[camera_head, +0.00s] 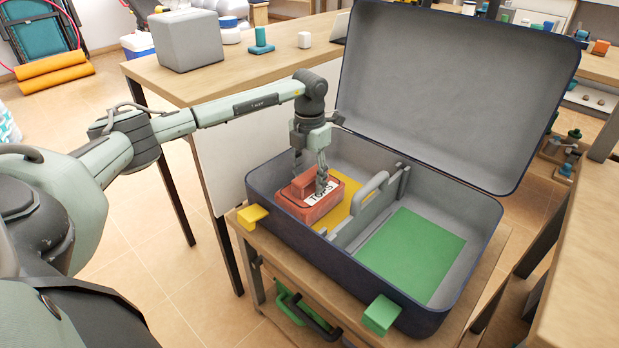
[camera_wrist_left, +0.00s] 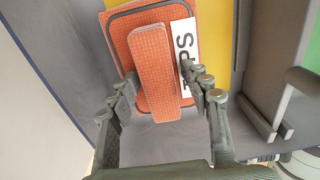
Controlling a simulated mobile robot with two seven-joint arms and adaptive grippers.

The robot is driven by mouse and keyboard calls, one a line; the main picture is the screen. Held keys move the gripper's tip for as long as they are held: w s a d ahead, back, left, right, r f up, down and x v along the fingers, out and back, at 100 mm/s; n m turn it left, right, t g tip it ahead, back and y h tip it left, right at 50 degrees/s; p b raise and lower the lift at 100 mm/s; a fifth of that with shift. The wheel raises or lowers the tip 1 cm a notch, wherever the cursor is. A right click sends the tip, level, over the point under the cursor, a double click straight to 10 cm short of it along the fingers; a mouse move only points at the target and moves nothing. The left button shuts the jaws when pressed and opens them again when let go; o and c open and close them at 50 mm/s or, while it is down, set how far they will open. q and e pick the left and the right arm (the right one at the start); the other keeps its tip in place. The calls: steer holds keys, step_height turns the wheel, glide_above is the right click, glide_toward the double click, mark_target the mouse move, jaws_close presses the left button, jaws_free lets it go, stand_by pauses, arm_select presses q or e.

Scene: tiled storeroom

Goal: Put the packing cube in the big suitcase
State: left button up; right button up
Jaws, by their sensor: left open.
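The packing cube (camera_head: 325,207) is orange-red with a dark edge, a raised handle block on top and a white label reading "TOPS". It is in the left, yellow-floored compartment of the big dark blue suitcase (camera_head: 275,225), whose lid stands open. My left gripper (camera_head: 311,185) points down at the cube. In the left wrist view, the open fingers (camera_wrist_left: 160,90) stand on either side of the cube's handle block (camera_wrist_left: 153,58), apart from it. Whether the cube rests on the compartment floor is hard to tell. My right gripper is not in view.
A grey divider (camera_head: 365,215) with a handle separates the yellow side from the green-floored compartment (camera_head: 412,255). A grey box (camera_head: 187,40) stands on the table behind.

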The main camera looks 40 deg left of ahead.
arm_select(q)
step_height(320, 180, up, 12)
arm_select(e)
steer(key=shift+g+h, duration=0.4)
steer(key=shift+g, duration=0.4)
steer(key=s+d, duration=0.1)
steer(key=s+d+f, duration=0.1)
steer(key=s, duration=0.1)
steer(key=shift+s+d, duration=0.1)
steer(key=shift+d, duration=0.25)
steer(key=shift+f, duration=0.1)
